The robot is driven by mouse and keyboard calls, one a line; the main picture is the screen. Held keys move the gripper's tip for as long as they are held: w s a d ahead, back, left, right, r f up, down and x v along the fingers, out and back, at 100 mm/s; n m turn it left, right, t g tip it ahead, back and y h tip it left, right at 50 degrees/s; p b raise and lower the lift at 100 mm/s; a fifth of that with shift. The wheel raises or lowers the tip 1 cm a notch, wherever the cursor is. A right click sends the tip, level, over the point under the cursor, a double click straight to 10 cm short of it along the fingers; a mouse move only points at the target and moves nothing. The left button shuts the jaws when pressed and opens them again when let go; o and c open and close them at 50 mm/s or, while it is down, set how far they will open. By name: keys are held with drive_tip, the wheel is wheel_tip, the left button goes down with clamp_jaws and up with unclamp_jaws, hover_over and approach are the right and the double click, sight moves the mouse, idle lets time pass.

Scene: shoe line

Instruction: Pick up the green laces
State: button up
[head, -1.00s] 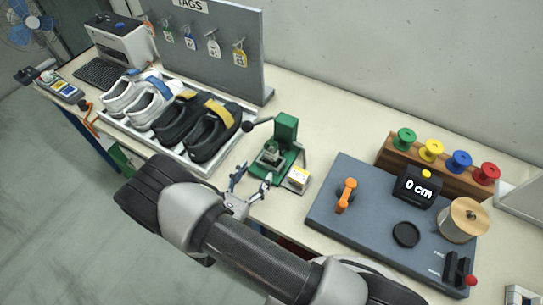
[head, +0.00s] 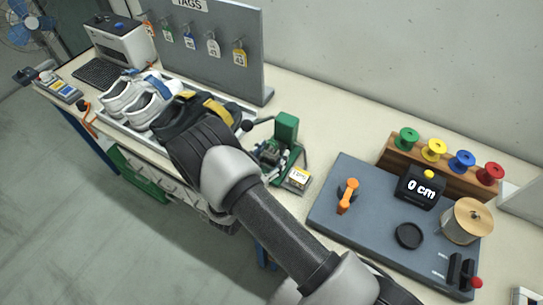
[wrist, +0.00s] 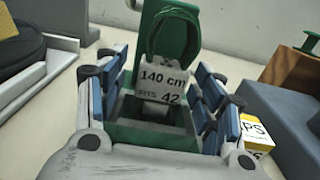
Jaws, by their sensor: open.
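The green laces (wrist: 158,38) hang as a loop in the wrist view, with a white tag (wrist: 163,82) reading "140 cm, FITS 42" in front. They are at the green press-like device (head: 286,128); I cannot tell whether they rest on it or in it. My gripper (wrist: 163,88) is open, its blue-padded fingers on either side of the tag and the device's lower part. Nothing is seen clamped between them. In the head view my gripper (head: 280,160) is partly hidden behind my arm, at the device.
A small yellow-and-white box (head: 298,178) stands close to the right finger. A tray (head: 150,143) of white and black shoes is left, partly behind my arm. A grey board (head: 350,235) with an orange lever, display and twine spool lies right. Coloured spools (head: 434,149) stand behind.

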drive_tip(key=shift+c, duration=0.2)
drive_tip(key=c, duration=1.1)
drive_tip(key=shift+o, duration=0.2)
drive_tip(key=shift+r, duration=0.1)
